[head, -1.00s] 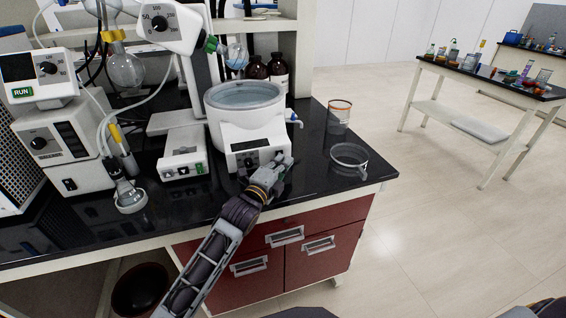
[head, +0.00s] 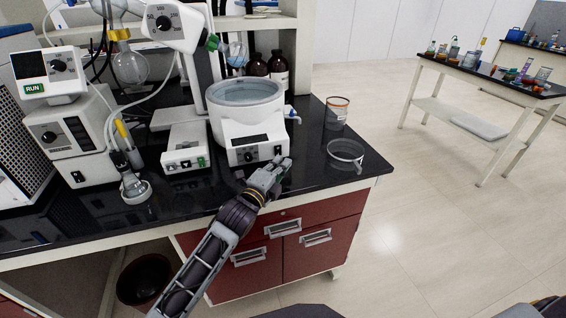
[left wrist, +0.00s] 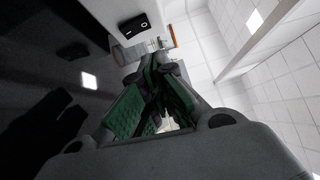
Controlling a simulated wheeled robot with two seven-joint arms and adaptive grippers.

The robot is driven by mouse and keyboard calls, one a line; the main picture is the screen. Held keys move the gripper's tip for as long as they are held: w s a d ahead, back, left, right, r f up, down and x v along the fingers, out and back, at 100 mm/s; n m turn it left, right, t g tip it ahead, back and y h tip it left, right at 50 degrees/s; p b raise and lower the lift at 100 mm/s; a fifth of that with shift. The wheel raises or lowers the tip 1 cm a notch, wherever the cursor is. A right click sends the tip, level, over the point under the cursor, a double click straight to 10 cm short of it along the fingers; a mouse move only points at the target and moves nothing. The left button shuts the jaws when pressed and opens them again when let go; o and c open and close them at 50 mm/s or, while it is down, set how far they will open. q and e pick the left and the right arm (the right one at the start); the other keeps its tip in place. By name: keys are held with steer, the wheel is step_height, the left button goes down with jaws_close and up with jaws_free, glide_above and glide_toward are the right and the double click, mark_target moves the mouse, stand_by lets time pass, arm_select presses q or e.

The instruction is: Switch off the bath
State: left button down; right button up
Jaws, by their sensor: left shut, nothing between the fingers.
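The bath (head: 240,128) is a white round basin with a grey top on a boxy base, standing on the black bench. Its front panel (head: 255,155) has a dark display and a knob. A black rocker switch (left wrist: 133,27) on a white face shows in the left wrist view, above the fingertips. My left gripper (head: 284,165) is shut and empty, just in front of and below the panel's right end. Its green-padded fingers also show in the left wrist view (left wrist: 163,75), apart from the switch. My right gripper is not in view.
A stirrer-like white box (head: 186,158) stands left of the bath, with a rotary evaporator and glassware farther left. A glass dish (head: 346,155) and an orange-rimmed beaker (head: 337,112) stand to the right near the bench edge. Red drawers (head: 318,238) lie below.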

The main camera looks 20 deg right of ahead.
arm_select(q)
steer(key=shift+r+v, duration=0.2)
steer(key=shift+v, duration=1.2)
steer(key=shift+r+v, duration=0.15)
steer(key=shift+v, duration=1.2)
steer(key=shift+r+v, duration=0.2)
steer(key=shift+v, duration=1.2)
steer(key=shift+s+d, duration=0.1)
